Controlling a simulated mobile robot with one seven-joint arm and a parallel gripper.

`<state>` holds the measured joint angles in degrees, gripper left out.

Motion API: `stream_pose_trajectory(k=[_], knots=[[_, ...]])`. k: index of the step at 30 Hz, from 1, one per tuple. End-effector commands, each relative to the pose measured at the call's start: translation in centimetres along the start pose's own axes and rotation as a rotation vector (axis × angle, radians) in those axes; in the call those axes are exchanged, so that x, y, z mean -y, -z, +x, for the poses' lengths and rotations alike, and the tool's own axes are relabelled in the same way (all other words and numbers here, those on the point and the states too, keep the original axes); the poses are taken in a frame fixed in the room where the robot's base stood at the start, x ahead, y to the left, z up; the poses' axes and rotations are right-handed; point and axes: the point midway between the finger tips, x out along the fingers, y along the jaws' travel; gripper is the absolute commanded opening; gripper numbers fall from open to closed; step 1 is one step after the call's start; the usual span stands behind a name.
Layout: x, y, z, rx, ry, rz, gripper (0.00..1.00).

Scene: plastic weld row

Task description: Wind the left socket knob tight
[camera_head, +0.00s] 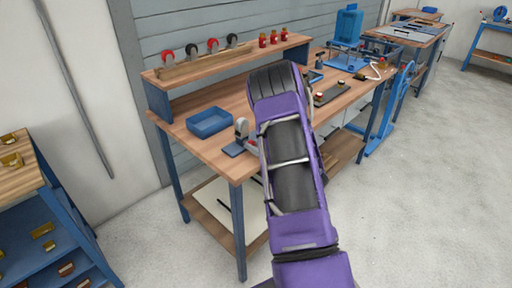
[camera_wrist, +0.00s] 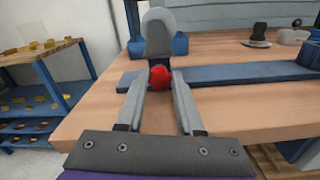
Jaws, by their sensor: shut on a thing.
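In the wrist view, a round red knob (camera_wrist: 160,76) sits between the tips of my gripper (camera_wrist: 159,82). The two grey fingers are closed on its sides. Behind the knob stands an upright grey rounded plate (camera_wrist: 158,32) at the blue base of a fixture. In the head view this grey plate (camera_head: 241,128) is at the front left corner of the bench, with the blue base (camera_head: 234,149) under it. My purple arm hides most of my gripper and the knob there. The pictures do not show how tight the knob is.
A blue tray (camera_head: 209,122) lies on the wooden bench (camera_head: 190,148), behind the fixture. A raised shelf (camera_head: 225,57) at the back bears red and black round-headed items and red bottles. A blue bar (camera_wrist: 240,74) crosses the bench. A black knob (camera_wrist: 259,32) stands farther right.

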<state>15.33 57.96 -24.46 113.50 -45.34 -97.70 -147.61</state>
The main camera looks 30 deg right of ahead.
Motion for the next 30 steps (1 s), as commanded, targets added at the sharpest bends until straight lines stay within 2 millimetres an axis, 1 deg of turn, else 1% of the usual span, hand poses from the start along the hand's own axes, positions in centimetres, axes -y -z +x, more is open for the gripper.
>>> stream_pose_trajectory(k=[7,11,30], knots=[[0.02,0.01,-0.03,0.0,0.0,0.015,0.0],[0.04,0.02,-0.03,0.0,0.001,0.057,0.0],[0.15,0.11,-0.04,-0.001,0.001,0.464,0.0]])
